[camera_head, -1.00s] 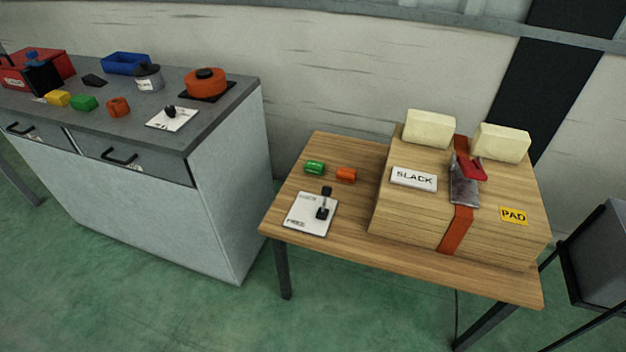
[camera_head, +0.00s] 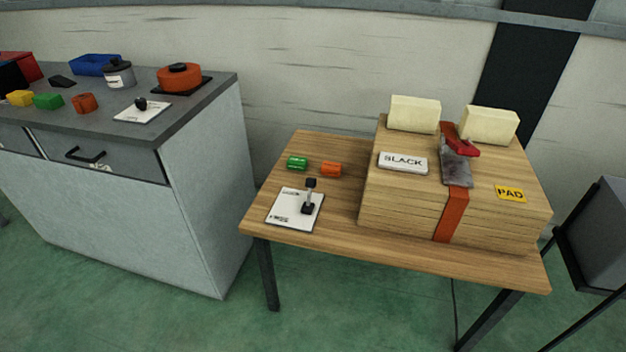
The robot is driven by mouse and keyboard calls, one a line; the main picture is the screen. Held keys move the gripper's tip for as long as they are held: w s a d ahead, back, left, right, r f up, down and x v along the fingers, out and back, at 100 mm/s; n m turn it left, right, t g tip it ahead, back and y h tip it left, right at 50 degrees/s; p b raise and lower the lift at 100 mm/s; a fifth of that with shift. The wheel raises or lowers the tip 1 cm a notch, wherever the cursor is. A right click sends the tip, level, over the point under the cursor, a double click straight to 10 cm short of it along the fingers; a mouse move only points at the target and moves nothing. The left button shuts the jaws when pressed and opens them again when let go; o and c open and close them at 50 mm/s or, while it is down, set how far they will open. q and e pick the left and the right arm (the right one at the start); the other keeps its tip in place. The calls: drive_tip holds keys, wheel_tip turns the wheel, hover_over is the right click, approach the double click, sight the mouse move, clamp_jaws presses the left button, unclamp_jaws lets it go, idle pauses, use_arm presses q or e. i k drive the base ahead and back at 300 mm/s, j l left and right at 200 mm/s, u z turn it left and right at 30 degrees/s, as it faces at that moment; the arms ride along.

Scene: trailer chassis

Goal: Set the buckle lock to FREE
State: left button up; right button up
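The buckle lock looks to be the white plate (camera_head: 286,212) with a small black lever (camera_head: 309,195) on the wooden table (camera_head: 400,251), at the front left. The lever stands upright on the plate's right side. Lettering shows at the plate's top and bottom edges, too small to read surely. A metal buckle (camera_head: 456,171) with a red handle (camera_head: 462,147) sits on an orange strap (camera_head: 452,215) over the stacked wooden boards (camera_head: 400,207). Neither of my grippers is in view.
A green piece (camera_head: 297,163) and an orange piece (camera_head: 331,169) lie behind the plate. A label sign (camera_head: 403,162), a yellow PAD tag (camera_head: 511,193) and two cream blocks (camera_head: 414,114) (camera_head: 488,125) are on the boards.

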sight(310, 183)
drive_tip(key=i+j+z, duration=0.2)
drive_tip(key=j, duration=0.15)
drive_tip(key=i+j+z, duration=0.25)
drive_tip(key=j+z, duration=0.2)
drive_tip(key=j, duration=0.25)
drive_tip(key=i+j+z, duration=0.1)
drive_tip(key=j+z, duration=0.15)
drive_tip(key=j, duration=0.15)
drive_tip(key=j+z, duration=0.2)
drive_tip(key=j, duration=0.25)
drive_tip(key=i, duration=0.05)
